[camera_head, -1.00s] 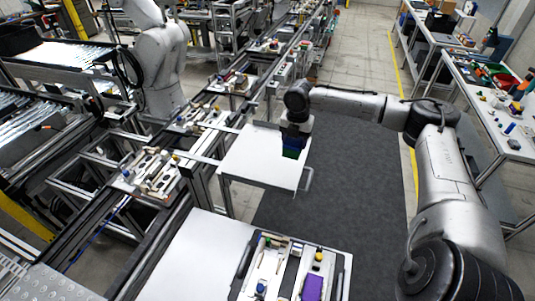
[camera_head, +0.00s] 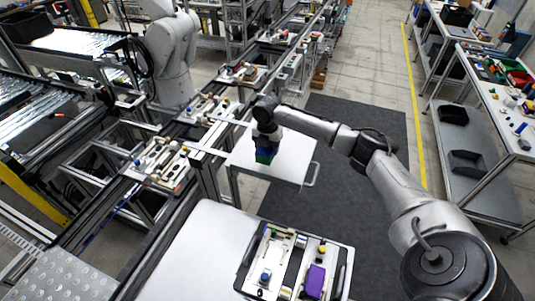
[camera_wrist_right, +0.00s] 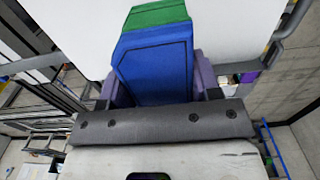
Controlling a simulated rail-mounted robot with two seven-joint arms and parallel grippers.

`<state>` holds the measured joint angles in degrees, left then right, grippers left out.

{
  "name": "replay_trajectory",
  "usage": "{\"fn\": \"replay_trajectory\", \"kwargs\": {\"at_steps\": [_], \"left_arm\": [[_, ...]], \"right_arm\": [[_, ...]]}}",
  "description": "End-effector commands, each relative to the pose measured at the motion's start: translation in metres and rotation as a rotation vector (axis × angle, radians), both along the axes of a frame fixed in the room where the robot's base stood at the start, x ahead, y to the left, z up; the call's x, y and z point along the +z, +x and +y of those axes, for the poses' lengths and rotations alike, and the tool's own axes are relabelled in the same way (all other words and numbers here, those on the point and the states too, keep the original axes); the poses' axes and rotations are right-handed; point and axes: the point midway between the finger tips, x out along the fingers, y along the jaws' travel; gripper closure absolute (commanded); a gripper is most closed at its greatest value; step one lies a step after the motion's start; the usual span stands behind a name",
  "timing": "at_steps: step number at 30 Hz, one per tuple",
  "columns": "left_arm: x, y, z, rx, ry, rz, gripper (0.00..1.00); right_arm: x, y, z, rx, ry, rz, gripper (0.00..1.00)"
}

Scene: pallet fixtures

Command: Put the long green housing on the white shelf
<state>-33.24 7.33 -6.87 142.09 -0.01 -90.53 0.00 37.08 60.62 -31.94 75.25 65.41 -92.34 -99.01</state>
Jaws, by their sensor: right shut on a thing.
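My right gripper (camera_head: 265,146) points down over the white shelf (camera_head: 293,163) and is shut on the long green housing (camera_head: 263,158). The wrist view shows the housing (camera_wrist_right: 157,62) between the purple fingers, with a blue body near the fingers and a green far end. The white shelf (camera_wrist_right: 231,30) shows behind it on both sides. I cannot tell whether the housing touches the shelf or hangs just above it. My left gripper is not in view.
A white table (camera_head: 205,245) in front holds a tray (camera_head: 343,258) with a purple block (camera_head: 315,279) and small parts. A conveyor line with part-laden pallets (camera_head: 160,160) runs left of the shelf. The shelf's right part is bare. A dark mat (camera_head: 345,125) covers the floor.

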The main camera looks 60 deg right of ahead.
Motion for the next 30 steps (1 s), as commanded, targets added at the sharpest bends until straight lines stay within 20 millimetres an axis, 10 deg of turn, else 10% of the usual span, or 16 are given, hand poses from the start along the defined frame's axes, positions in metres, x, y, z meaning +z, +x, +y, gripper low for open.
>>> {"fn": "replay_trajectory", "kwargs": {"at_steps": [24, 25, 30], "left_arm": [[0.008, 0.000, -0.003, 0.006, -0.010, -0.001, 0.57], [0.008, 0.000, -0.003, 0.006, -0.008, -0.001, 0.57], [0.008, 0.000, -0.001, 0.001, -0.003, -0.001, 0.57]], "right_arm": [[-0.043, 0.000, 0.000, -0.001, -0.001, -0.001, 0.69], [-0.043, 0.000, 0.000, 0.000, -0.001, 0.000, 0.42], [-0.043, 0.000, 0.000, 0.000, -0.001, 0.000, 0.26]]}}
